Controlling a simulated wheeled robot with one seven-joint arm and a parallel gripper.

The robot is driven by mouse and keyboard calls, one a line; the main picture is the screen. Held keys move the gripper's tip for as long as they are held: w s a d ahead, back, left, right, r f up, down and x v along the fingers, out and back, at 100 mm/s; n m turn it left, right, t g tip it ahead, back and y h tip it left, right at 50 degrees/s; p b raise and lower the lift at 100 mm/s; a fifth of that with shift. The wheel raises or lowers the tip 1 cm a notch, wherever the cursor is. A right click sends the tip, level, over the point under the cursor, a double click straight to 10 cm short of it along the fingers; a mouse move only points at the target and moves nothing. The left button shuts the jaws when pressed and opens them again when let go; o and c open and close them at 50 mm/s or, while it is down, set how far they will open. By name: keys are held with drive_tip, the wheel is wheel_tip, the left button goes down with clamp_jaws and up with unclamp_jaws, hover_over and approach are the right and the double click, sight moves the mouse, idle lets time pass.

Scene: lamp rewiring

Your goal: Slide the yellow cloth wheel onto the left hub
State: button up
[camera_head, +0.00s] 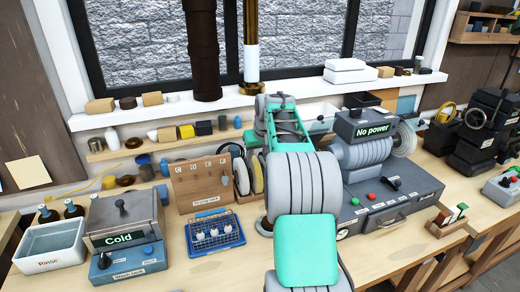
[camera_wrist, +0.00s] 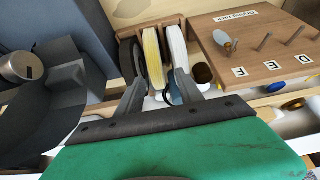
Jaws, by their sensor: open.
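The yellow cloth wheel (camera_wrist: 152,50) stands on edge in a wooden rack in the wrist view, between a dark wheel (camera_wrist: 139,62) and a white wheel (camera_wrist: 178,48). It also shows beside my arm in the head view (camera_head: 257,172). My gripper (camera_wrist: 158,84) is open, its fingers apart on either side of the yellow wheel's near edge; I cannot tell whether they touch it. The polishing machine (camera_head: 366,153) carries a pale wheel (camera_head: 404,139) at its right end. My arm hides its left end in the head view. A metal cylinder (camera_wrist: 20,66), possibly the left hub, shows at the wrist view's left.
A wooden pegboard (camera_wrist: 240,45) stands right of the rack. A blue tray (camera_head: 216,238) with pale bulb-like pieces lies in front of it in the head view. A grey box marked "Cold" (camera_head: 124,215) and a "Rinse" basin (camera_head: 50,245) stand at the left.

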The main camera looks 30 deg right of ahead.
sight(257, 165)
drive_tip(key=shift+w+d+f, duration=0.15)
drive_tip(key=shift+w+d, duration=0.1)
drive_tip(key=shift+d, duration=0.5)
drive_tip(key=b+x, duration=0.1)
drive_tip(key=x, duration=0.4)
drive_tip(key=shift+a+b, duration=0.1)
drive_tip(key=shift+b, duration=0.3)
drive_tip(key=shift+x, duration=1.45)
drive_tip(key=shift+w, duration=0.1)
drive_tip(key=shift+c, duration=0.2)
clamp_jaws()
drive_tip(key=shift+r+p, duration=1.85)
drive_tip(key=shift+r, duration=0.8)
